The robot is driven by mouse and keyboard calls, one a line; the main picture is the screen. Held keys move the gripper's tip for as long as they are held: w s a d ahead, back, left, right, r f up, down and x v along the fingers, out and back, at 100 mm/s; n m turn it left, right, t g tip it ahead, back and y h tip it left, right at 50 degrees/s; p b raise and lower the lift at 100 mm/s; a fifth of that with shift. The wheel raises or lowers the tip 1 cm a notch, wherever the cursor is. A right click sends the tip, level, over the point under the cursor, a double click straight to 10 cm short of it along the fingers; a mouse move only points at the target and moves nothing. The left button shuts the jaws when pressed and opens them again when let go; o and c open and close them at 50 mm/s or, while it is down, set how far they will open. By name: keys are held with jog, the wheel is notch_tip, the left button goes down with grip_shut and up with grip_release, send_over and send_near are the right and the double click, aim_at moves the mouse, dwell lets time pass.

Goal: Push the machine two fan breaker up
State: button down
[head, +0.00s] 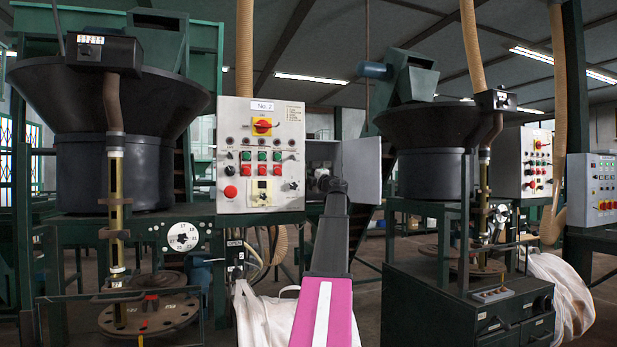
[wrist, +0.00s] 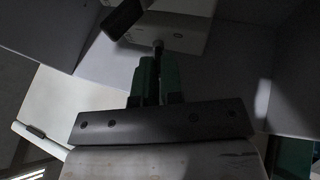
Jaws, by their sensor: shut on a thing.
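The machine two panel (head: 262,155), labelled "No: 2", stands left of centre in the head view. Right of it is an open grey box with its door (head: 362,175) swung to the right; my arm reaches up in front and hides much of its inside. In the wrist view a pale breaker housing (wrist: 178,36) sits inside the box. A small dark breaker lever (wrist: 158,47) stands out from it. My gripper (wrist: 157,68), with green fingers, is shut on this lever at the fingertips. In the head view the fingers are hidden or too small to make out.
A thick dark bar (wrist: 124,19) juts in close above and left of my fingers. The box wall (wrist: 292,75) is near on the right. In the head view, hoppers (head: 110,140) stand on both sides, with a white bag (head: 265,315) below.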

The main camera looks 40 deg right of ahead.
jog(key=shift+r+m+g+h, duration=0.1)
jog(key=shift+r+m+g, duration=0.45)
jog(key=shift+g, duration=0.85)
jog(key=shift+r+m+g+h, duration=0.1)
jog(key=shift+r+m+g, duration=0.45)
jog(key=shift+g, duration=0.85)
jog(key=shift+r+m+g+h, duration=0.1)
jog(key=shift+r+m+g, duration=0.45)
jog(key=shift+g, duration=0.85)
jog(key=shift+f, duration=0.15)
jog(key=c, duration=1.3)
grip_release()
jog(key=shift+o, duration=0.2)
jog(key=v, duration=1)
jog(key=shift+s+r, duration=0.25)
jog(key=shift+r, duration=0.05)
jog(key=shift+d, duration=0.1)
